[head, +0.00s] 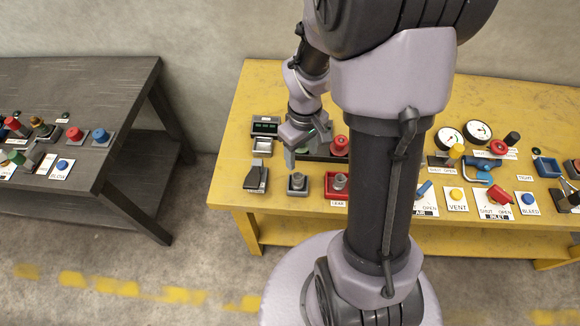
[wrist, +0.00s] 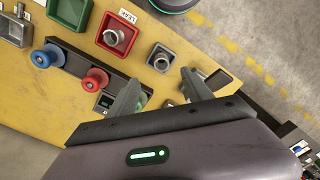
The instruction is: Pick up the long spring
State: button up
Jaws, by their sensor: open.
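No part can be told for sure as the long spring. A short grey metal part stands in a small grey square tray (wrist: 153,65), which also shows in the head view (head: 291,190). Another grey ringed metal part (wrist: 113,36) stands in a red tray (wrist: 104,21) beside it; in the head view this part (head: 339,182) is right of the grey tray. My gripper (wrist: 162,76) is open and empty, its two fingers apart on either side of the grey tray in the wrist view. In the head view my gripper (head: 306,150) is above the table's left part.
Red (wrist: 96,78) and blue (wrist: 47,58) knobs on a dark strip lie near my gripper. A green tray (wrist: 73,10) is farther along. A dark switch box (head: 256,178) stands left of the grey tray. Gauges and valves fill the yellow table's (head: 262,92) right. A dark table (head: 120,85) stands left.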

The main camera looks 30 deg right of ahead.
aim_at(298, 175)
notch_tip(298, 175, down, 8)
jog(key=shift+r+b, duration=0.25)
jog(key=shift+b, duration=0.85)
jog(key=f+b, duration=0.1)
jog(key=f, duration=0.2)
jog(key=f+b, duration=0.1)
jog(key=f, duration=0.1)
jog(key=shift+w+a+f+b, duration=0.1)
jog(key=shift+w+a+b, duration=0.05)
jog(key=shift+w+b, duration=0.2)
grip_shut()
